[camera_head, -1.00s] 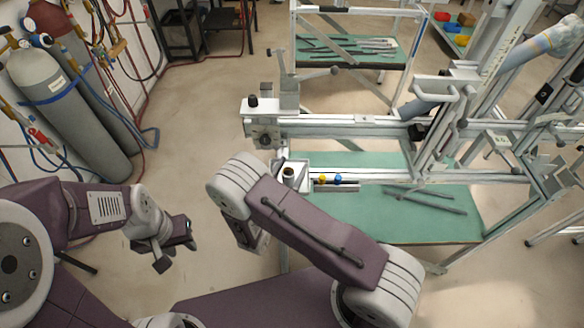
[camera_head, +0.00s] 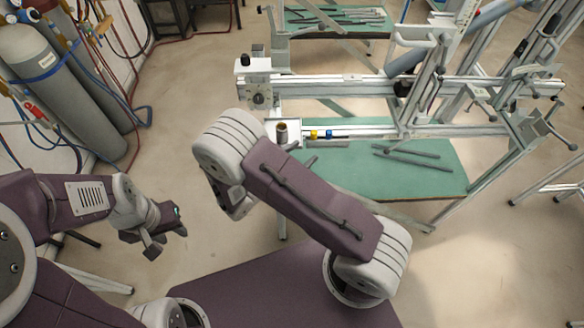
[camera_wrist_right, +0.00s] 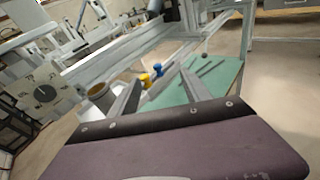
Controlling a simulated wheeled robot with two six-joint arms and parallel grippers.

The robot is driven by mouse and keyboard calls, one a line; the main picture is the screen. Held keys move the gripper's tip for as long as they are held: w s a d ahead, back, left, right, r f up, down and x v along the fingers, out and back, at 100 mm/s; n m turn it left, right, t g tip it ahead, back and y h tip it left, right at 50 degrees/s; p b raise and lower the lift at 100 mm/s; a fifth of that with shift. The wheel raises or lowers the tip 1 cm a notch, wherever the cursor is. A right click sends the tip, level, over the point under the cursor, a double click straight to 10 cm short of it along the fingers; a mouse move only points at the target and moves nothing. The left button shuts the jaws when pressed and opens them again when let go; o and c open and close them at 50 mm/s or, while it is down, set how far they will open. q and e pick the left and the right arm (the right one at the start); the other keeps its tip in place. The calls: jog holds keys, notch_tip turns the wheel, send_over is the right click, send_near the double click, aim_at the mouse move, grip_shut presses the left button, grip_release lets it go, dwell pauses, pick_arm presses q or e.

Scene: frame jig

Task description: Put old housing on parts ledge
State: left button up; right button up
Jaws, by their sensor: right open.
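A small grey cylinder with a brown top (camera_head: 282,130), which may be the old housing, stands at the left end of a pale rail on the frame. It also shows in the right wrist view (camera_wrist_right: 97,90). A short grey ledge (camera_head: 325,144) lies beside it, below a yellow piece (camera_head: 314,134) and a blue piece (camera_head: 329,133); I cannot tell if this is the parts ledge. My right gripper (camera_wrist_right: 160,92) is open and empty, with the cylinder beyond and left of its fingers. My left gripper (camera_head: 167,240) looks open and empty, left of the frame, over the floor.
The frame jig with its long rail (camera_head: 350,88) stands over a green shelf (camera_head: 350,175) holding several dark bars (camera_head: 415,158). Gas cylinders (camera_head: 50,85) stand at the left wall. Floor between them and the frame is clear.

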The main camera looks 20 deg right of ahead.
jog(key=s+d+m+g+y, duration=0.5)
jog(key=s+m+g, duration=0.4)
jog(key=s+m, duration=0.3)
jog(key=a+r+m+t+y, duration=0.1)
jog(key=a+m+t+y, duration=0.2)
jog(key=a+m+y, duration=0.4)
jog(key=m+y, duration=0.2)
jog(key=m, duration=0.1)
jog(key=shift+r+m, duration=0.35)
jog(key=shift+m, duration=0.05)
jog(key=shift+s+d, duration=0.1)
jog(key=shift+s, duration=0.05)
